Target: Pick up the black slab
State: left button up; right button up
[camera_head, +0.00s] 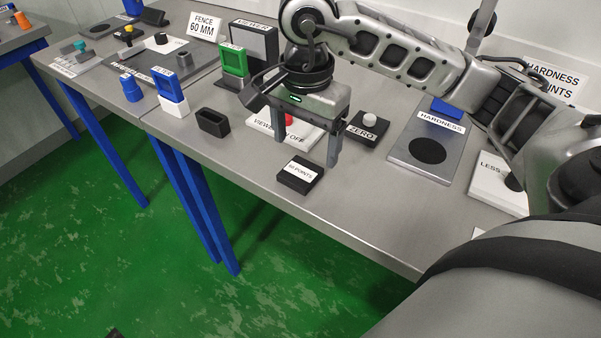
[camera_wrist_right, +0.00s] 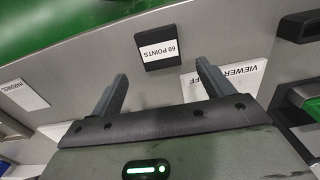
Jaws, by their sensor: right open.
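The black slab (camera_head: 300,175) lies flat on the grey bench near its front edge, with a white label reading "POINTS" on top. It also shows in the right wrist view (camera_wrist_right: 154,65), ahead of the fingers. My right gripper (camera_head: 307,151) is open with its fingers pointing down, above and just behind the slab. In the right wrist view the two fingers (camera_wrist_right: 162,72) are apart with nothing between them, and the slab is beyond their tips. My left gripper is not in view.
A white "VIEWER OFF" plate with a red button (camera_head: 289,119) is behind the right fingers. A black block with a grey knob, "ZERO" (camera_head: 361,132), stands to the right. A hollow black holder (camera_head: 212,123) stands left. Bare bench surrounds the slab's front and right.

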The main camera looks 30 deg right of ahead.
aim_at(304, 167)
notch_tip(304, 167, down, 5)
jog(key=shift+f, duration=0.1)
jog(key=c, duration=1.1)
jog(key=shift+w+r, duration=0.1)
jog(key=shift+r, duration=0.1)
